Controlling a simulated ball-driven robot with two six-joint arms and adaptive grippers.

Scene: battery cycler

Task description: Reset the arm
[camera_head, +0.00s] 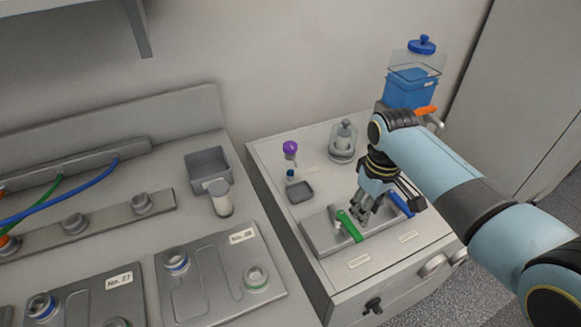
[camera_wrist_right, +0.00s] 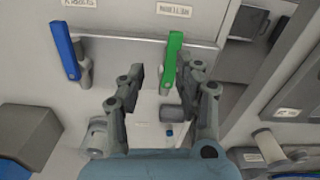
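My right arm (camera_head: 440,175) comes in from the right in the head view. Its gripper (camera_head: 361,212) points down over the valve plate (camera_head: 319,237), close to the green lever (camera_head: 350,226). In the right wrist view the two fingers of the gripper (camera_wrist_right: 163,78) are apart, with nothing held between them. The green lever (camera_wrist_right: 172,60) lies ahead of the gap, nearer the right finger; I cannot tell whether they touch. The blue lever (camera_wrist_right: 68,50) is to the left there, and in the head view the blue lever (camera_head: 401,204) is partly hidden by the gripper. My left gripper is not in view.
A blue container (camera_head: 411,88) stands behind my arm. A glass vessel (camera_head: 343,142), a purple-topped piece (camera_head: 290,149) and a small dark tray (camera_head: 300,192) are on the cabinet. The left bench holds a grey bin (camera_head: 209,167), a white-topped cylinder (camera_head: 221,199) and plates with cells.

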